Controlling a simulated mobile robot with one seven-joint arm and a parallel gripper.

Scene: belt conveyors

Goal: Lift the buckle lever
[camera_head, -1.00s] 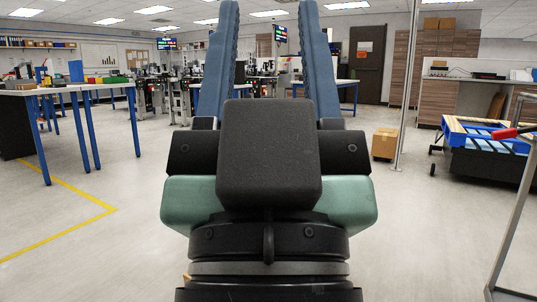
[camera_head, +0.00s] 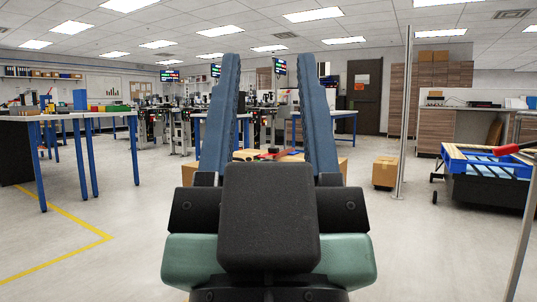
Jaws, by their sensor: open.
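My gripper (camera_head: 274,60) is open, with its two blue fingers pointing up in the picture and nothing between them nearby. Low between the fingers, beyond the gripper, a small red part (camera_head: 286,153) shows beside dark and tan pieces. I cannot tell whether it is the buckle lever. My gripper's dark body hides what lies below it. No buckle can be clearly made out.
Tan box-like surfaces (camera_head: 344,167) show behind the gripper. A cardboard box (camera_head: 385,172) stands on the floor by a thin metal pole (camera_head: 405,120). A blue-framed cart (camera_head: 488,165) is at right, a blue-legged table (camera_head: 70,118) at left. Open floor lies between.

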